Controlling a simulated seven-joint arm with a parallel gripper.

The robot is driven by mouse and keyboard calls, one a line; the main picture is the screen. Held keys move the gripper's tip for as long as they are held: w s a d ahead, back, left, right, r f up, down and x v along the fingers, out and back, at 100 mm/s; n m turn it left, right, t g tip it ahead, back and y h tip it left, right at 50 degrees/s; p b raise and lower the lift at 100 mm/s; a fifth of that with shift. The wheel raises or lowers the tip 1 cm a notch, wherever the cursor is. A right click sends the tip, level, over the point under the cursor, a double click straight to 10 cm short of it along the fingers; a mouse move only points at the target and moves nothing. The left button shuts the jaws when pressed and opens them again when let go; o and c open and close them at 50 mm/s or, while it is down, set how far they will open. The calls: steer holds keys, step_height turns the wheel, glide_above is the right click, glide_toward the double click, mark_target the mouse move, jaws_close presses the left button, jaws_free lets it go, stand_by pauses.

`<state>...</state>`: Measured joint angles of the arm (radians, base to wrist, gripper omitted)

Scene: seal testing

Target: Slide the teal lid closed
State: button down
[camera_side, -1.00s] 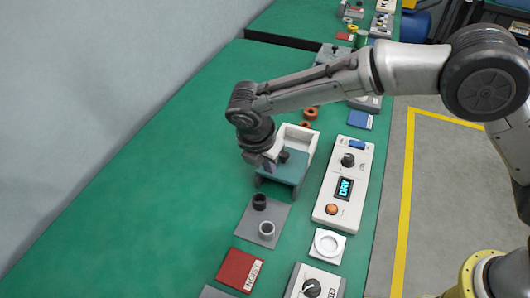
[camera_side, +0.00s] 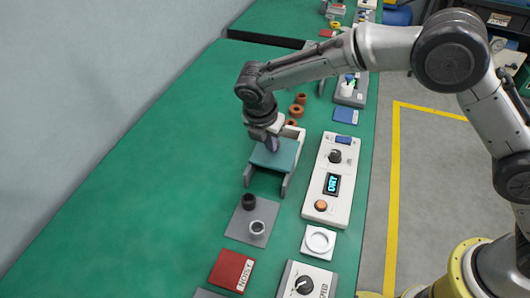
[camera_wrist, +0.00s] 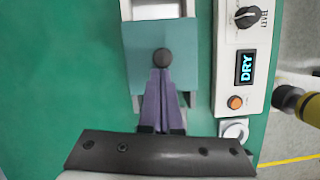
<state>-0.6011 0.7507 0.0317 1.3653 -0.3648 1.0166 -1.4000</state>
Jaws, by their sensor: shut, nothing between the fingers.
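The teal lid (camera_side: 275,154) lies flat on a pale box (camera_side: 293,132), whose far part shows beyond it. Two grey rails (camera_side: 285,187) stick out from under the lid on the near side. In the wrist view the teal lid (camera_wrist: 140,80) bears a dark round knob (camera_wrist: 163,57), and the box's white far part (camera_wrist: 155,10) shows above it. My gripper (camera_wrist: 162,72) is shut, with its purple fingertips together at the near side of the knob. They look to touch it, but I cannot be sure. In the side view my gripper (camera_side: 270,144) hides the knob.
A control panel (camera_side: 330,180) reading DRY stands close on the right. A grey mat (camera_side: 241,231) with two small cups lies nearer. A red NOISY block (camera_side: 231,270) and a white ring plate (camera_side: 319,241) are nearby. The green bench is clear on the left.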

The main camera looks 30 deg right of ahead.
steer(key=w+d, duration=0.4)
steer(key=shift+w+d, duration=0.4)
